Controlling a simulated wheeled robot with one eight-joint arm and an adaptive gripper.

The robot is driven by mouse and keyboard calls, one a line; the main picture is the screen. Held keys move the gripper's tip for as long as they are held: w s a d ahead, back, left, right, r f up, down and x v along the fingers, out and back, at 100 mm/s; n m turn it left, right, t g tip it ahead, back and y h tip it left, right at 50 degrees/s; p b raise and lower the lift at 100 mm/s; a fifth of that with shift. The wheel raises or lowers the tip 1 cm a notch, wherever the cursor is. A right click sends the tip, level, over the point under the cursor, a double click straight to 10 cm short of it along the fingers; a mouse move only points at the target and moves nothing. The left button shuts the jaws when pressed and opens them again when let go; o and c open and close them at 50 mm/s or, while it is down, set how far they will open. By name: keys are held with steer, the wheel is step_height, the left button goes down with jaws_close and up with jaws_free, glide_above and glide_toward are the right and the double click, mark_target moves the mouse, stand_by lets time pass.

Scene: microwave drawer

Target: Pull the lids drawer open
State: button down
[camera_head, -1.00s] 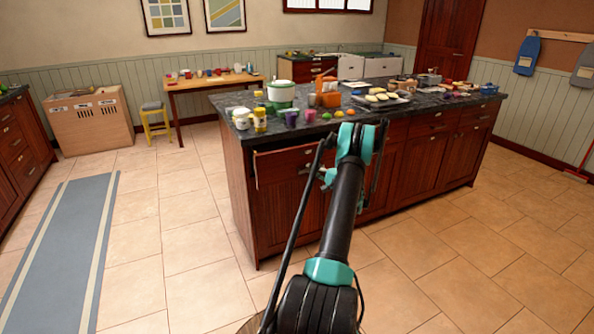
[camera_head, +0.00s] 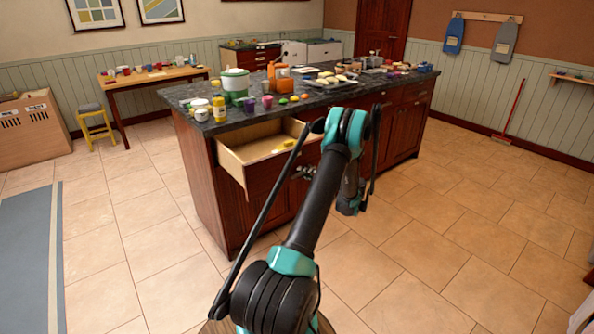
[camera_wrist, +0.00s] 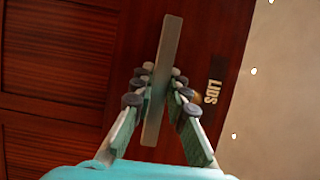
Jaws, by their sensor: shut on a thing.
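The lids drawer (camera_head: 232,161) stands pulled out from the near left end of the dark wooden island. Its pale inside shows, with a yellow thing (camera_head: 283,146) lying in it. In the wrist view its dark red front bears a "LIDS" label (camera_wrist: 212,92) and a long flat metal handle (camera_wrist: 168,52). My gripper (camera_wrist: 160,90) is shut on this handle, with its fingers on both sides of the bar. In the head view my gripper (camera_head: 303,173) is at the drawer front, partly hidden by my arm.
The island's dark stone top (camera_head: 225,122) carries jars, a green and white pot (camera_head: 235,86), cups and trays. Tiled floor (camera_head: 430,240) is clear in front and to the right. A blue-grey runner (camera_head: 30,260) lies at the left.

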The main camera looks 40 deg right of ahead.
steer(key=shift+s, duration=0.4)
steer(key=c, duration=1.5)
jaws_free()
steer(key=shift+d, duration=0.1)
steer(key=v, duration=1.2)
